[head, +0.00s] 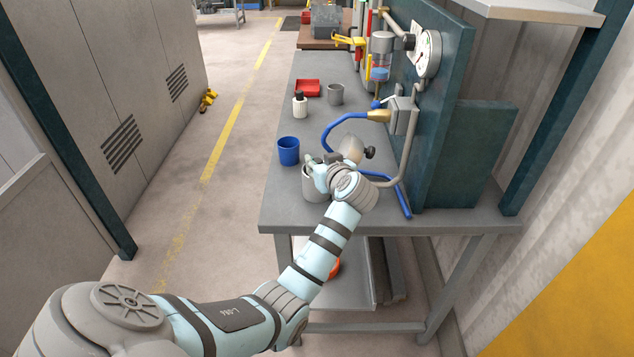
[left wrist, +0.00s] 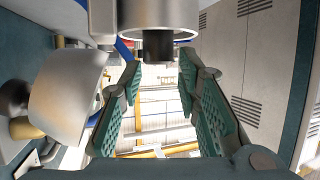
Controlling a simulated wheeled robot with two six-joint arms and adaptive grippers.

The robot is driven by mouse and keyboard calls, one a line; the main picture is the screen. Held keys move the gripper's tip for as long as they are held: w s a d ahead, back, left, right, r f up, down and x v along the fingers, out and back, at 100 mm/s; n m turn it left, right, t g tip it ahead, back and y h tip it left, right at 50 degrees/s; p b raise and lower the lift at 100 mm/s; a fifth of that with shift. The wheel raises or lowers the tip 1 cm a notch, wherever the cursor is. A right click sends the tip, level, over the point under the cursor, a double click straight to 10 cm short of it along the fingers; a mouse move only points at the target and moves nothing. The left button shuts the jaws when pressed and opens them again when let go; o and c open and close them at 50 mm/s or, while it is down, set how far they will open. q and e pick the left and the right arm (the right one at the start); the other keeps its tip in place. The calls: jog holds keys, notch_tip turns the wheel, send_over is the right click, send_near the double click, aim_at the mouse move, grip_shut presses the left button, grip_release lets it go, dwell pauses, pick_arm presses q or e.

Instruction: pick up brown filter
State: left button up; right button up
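I cannot clearly make out a brown filter in either view. A brass-coloured fitting (head: 378,115) sits at the end of the blue hose by the panel. My left gripper (head: 314,163) is over the near part of the grey bench, at a grey cup (head: 314,190). In the left wrist view its green-padded fingers (left wrist: 160,105) stand wide apart with a gap between them. A grey cylinder with a dark end (left wrist: 158,45) shows at the top of that view; I cannot tell whether it touches the fingers. A pale rounded part (head: 351,147) is just beyond the gripper. My right gripper is out of view.
On the bench (head: 283,212) stand a blue cup (head: 289,151), a white bottle (head: 299,106), another grey cup (head: 336,94) and a red tray (head: 307,88). A blue hose (head: 337,124) crosses the bench. The teal panel (head: 450,90) with a gauge (head: 428,54) rises at the right.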

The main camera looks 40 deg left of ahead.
pick_arm(q)
jog(key=shift+w+a+f, duration=0.6)
jog(key=shift+w+f, duration=0.05)
jog(key=shift+w, duration=0.3)
jog(key=shift+s+a+r, duration=0.1)
jog(key=shift+s+r, duration=0.05)
jog(key=shift+s, duration=0.25)
grip_shut()
jog(key=shift+w, duration=0.15)
